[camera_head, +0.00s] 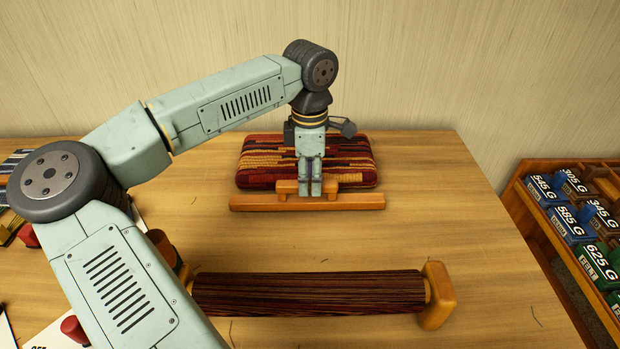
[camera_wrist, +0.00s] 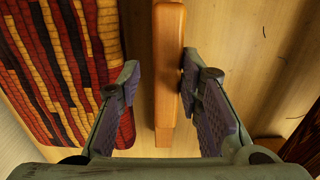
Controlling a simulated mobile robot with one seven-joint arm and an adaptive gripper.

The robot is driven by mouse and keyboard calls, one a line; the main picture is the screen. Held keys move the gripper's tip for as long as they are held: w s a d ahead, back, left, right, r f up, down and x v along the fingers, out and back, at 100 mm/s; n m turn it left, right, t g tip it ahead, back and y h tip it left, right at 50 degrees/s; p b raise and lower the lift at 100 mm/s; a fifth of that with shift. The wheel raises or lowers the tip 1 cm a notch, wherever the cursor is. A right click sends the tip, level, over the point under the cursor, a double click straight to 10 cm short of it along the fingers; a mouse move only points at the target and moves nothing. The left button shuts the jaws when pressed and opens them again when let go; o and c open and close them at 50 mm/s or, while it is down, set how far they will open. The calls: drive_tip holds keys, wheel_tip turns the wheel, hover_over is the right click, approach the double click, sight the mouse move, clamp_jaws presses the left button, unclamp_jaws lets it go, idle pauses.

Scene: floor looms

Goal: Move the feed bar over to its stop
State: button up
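A long wooden bar (camera_head: 250,203) with a raised grip block (camera_head: 287,187) lies on the table, along the front edge of a red patterned woven cushion (camera_head: 260,160); I take it to be the feed bar. In the wrist view the bar's grip (camera_wrist: 167,75) runs between my fingers. My gripper (camera_head: 310,188) points down at the grip; it also shows in the wrist view (camera_wrist: 160,66). Its fingers are apart, one each side of the bar. The right finger is very close to the wood; I cannot tell if it touches. A gap shows on the left. I cannot identify a stop.
A dark striped thread roller (camera_head: 310,293) with a wooden end block (camera_head: 437,296) lies at the front of the table. A wooden rack (camera_head: 538,222) of labelled boxes stands at the right. Bare tabletop (camera_head: 430,190) lies right of the bar. My arm hides part of the left side.

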sight(310, 181)
drive_tip(key=shift+o, duration=1)
wheel_tip(310, 181, up, 12)
drive_tip(key=shift+s, duration=0.15)
